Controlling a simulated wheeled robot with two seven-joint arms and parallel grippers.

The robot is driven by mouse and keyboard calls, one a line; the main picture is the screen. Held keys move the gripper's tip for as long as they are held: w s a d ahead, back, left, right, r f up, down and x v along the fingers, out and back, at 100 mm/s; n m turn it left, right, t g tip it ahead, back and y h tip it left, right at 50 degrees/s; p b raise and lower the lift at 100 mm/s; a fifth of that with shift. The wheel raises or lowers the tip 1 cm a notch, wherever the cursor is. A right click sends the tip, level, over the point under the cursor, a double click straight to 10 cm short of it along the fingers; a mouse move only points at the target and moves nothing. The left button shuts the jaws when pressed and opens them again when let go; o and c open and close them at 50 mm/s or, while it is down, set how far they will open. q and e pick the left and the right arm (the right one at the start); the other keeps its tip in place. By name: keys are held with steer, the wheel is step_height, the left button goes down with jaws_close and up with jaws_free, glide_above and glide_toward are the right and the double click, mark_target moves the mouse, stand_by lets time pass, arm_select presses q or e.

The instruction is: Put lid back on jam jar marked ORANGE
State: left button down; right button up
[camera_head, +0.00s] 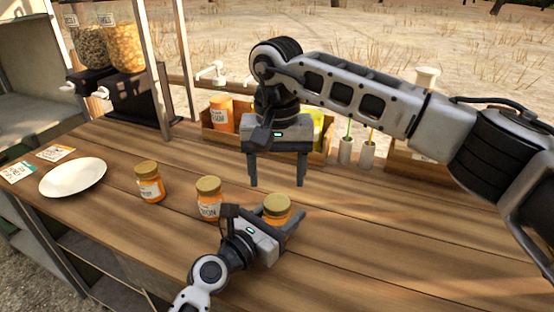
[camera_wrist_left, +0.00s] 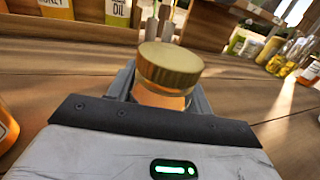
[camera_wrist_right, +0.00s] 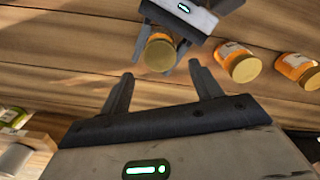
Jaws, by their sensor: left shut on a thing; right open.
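My left gripper (camera_head: 283,228) is shut on an orange jam jar (camera_head: 276,216), which stands upright at the table's middle. A gold lid (camera_wrist_left: 170,66) sits on top of this jar; I cannot tell if it is fully tightened. The held jar's label is hidden by the fingers. My right gripper (camera_head: 277,184) is open and empty, pointing down just behind and above the held jar. Two other jars with gold lids, a middle jar (camera_head: 209,204) and a left jar (camera_head: 150,187), stand to the left; their labels are too small to read surely.
A white plate (camera_head: 73,177) and two cards (camera_head: 55,153) lie at the left. A wooden crate (camera_head: 222,139) with bottles stands behind my right gripper, with narrow holders (camera_head: 367,155) beside it. Dispensers (camera_head: 123,45) stand at the back left. The table's right front is clear.

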mark_target(277, 201)
steer(key=shift+f, duration=2.65)
